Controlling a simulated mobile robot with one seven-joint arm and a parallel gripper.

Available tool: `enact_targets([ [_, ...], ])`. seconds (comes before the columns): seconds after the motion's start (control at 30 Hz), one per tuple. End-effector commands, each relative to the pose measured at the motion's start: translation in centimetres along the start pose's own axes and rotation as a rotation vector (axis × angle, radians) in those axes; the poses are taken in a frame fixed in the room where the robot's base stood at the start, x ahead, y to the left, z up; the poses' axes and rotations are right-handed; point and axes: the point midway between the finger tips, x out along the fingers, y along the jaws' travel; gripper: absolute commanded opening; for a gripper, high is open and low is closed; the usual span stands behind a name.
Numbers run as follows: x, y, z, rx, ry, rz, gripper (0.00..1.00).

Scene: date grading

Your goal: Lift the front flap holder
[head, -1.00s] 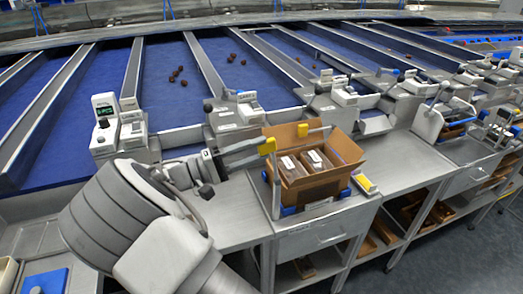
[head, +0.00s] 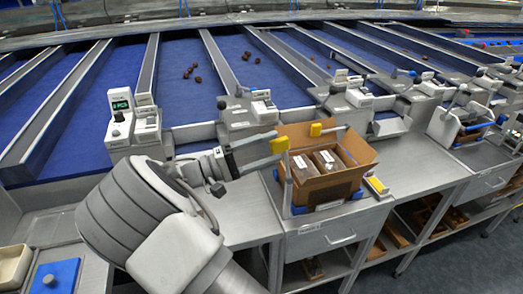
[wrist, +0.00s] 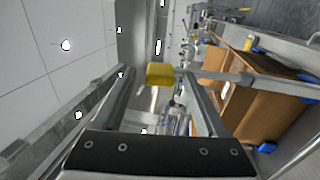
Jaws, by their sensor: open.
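The front flap holder is a thin metal post and bar with a yellow pad (head: 279,145) at the near left corner of the open cardboard box. In the wrist view its yellow pad (wrist: 160,75) appears between my two fingertips, with the bar running off to the right. My gripper (head: 270,149) is open, its fingers pointing right toward the pad. In the wrist view my gripper (wrist: 158,74) has one finger on each side of the pad; contact cannot be told. The cardboard box (head: 318,191) holds dark packs with white labels.
A second yellow pad (head: 316,129) stands behind the box. A small yellow-topped device (head: 376,185) lies right of the box on the steel bench (head: 415,182). A scale with a green display (head: 121,117) stands behind my arm.

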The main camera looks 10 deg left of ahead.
Motion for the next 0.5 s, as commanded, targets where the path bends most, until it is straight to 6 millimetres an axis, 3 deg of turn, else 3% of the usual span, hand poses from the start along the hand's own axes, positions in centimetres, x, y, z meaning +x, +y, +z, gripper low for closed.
enact_targets([
  [0.27, -1.3, -0.1, 0.0, 0.001, 0.002, 0.0, 0.75],
  [0.5, -6.5, -0.2, 0.0, 0.002, 0.004, -0.001, 0.75],
])
